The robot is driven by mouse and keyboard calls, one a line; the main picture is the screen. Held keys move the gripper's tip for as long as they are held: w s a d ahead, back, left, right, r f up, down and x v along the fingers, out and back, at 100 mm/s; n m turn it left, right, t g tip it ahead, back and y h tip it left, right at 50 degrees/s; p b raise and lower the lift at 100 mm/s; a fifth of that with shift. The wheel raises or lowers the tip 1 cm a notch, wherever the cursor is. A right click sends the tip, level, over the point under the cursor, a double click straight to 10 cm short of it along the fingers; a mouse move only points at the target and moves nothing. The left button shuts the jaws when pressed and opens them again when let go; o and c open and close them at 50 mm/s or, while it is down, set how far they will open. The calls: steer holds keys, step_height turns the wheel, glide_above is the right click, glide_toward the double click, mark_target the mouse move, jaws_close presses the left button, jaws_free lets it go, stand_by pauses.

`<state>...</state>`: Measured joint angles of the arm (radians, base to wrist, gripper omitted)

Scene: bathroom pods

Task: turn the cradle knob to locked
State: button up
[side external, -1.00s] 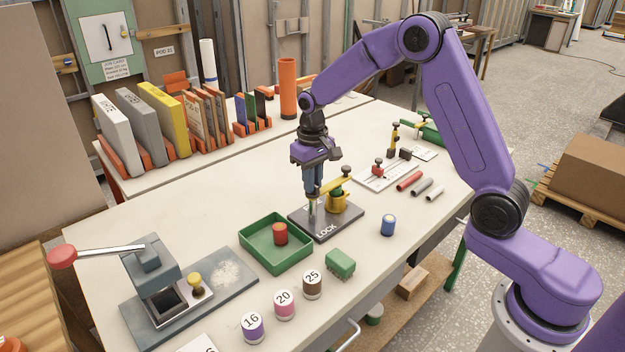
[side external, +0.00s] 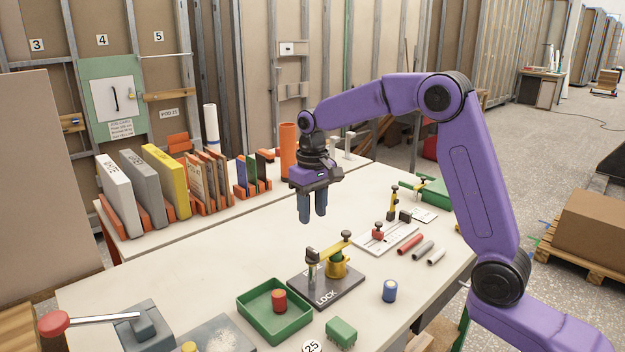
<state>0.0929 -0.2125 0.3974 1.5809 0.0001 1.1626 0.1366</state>
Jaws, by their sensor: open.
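The cradle (side external: 345,290) is a dark plate on the white bench, with "LOCK" printed on its front edge area. A yellow bar (side external: 330,249) runs across it above a yellow round body (side external: 337,266). A small black knob (side external: 346,236) stands at the bar's right end. A dark block-like knob (side external: 312,254) tops a thin grey post at the left end, over or near the bar's end. Other lettering on the plate is partly hidden. My gripper (side external: 313,217) hangs above and behind the cradle, pointing down, fingers apart and empty, clear of it.
A green tray (side external: 246,303) holding a red cylinder (side external: 279,298) stands left of the cradle. A blue cylinder (side external: 390,291) is to its right, a green block (side external: 341,329) in front. A white fixture plate (side external: 372,245) lies behind right. Bench space left of the gripper is clear.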

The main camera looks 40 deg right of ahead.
step_height(320, 180, up, 8)
steer(key=shift+f, duration=0.25)
stand_by(0.4)
steer(key=s+a+f+n, duration=0.2)
steer(key=s+a+n, duration=0.1)
steer(key=s, duration=0.5)
steer(key=s+a+f+n, duration=0.1)
steer(key=s+a+n, duration=0.25)
steer(key=s, duration=0.35)
steer(key=s+d+f+n, duration=0.2)
steer(key=s+f+n, duration=0.1)
steer(key=s, duration=0.7)
steer(key=s+d+f+n, duration=0.2)
steer(key=s+f+n, duration=0.1)
steer(key=s, duration=0.8)
steer(key=shift+d+f, duration=0.35)
steer(key=shift+f, duration=0.2)
